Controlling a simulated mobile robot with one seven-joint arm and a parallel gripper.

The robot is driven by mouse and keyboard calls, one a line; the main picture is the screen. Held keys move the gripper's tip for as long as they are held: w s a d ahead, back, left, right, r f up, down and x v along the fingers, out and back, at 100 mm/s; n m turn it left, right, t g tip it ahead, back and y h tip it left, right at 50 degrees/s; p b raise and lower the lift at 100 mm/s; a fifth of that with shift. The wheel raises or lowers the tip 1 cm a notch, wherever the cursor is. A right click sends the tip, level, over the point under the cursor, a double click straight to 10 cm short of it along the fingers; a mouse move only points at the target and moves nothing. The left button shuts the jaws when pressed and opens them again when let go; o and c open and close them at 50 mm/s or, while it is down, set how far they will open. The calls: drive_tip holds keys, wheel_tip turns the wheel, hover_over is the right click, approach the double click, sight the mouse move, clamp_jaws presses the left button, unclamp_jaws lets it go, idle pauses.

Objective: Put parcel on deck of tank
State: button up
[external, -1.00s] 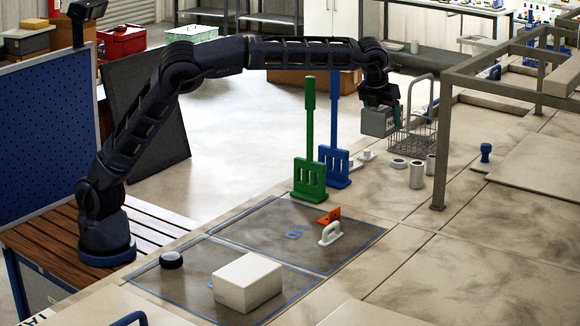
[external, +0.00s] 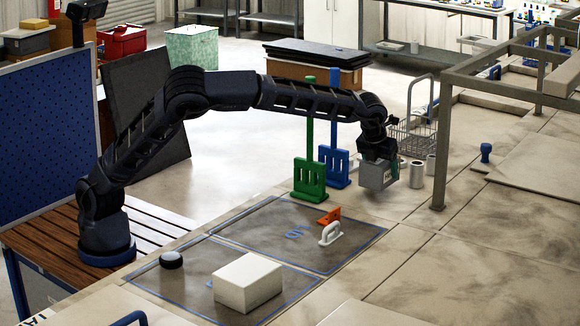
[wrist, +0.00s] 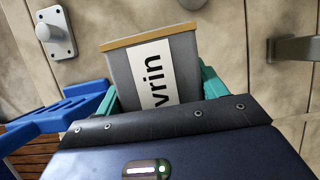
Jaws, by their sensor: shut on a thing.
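The parcel, a grey box (external: 374,175) with a white label, is held in my gripper (external: 380,160). In the wrist view the parcel (wrist: 181,60) shows a tan edge and the letters "vrin" between teal fingers (wrist: 165,95). My gripper is shut on it from above. The tank deck (external: 400,255) is a stained beige slab surface, and the parcel is low over it, to the right of the blue paddle. I cannot tell whether its bottom touches the deck.
The green paddle (external: 309,178) and blue paddle (external: 334,165) stand left of the parcel. Grey cylinders (external: 417,174), a wire basket (external: 412,135) and a metal frame (external: 442,150) are to the right. A white box (external: 247,283) sits in front.

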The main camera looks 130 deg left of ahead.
sight(373, 163)
drive_tip(key=shift+f, duration=1.55)
drive_tip(key=shift+f, duration=0.1)
drive_tip(key=o, duration=1.2)
drive_tip(key=v, duration=1.2)
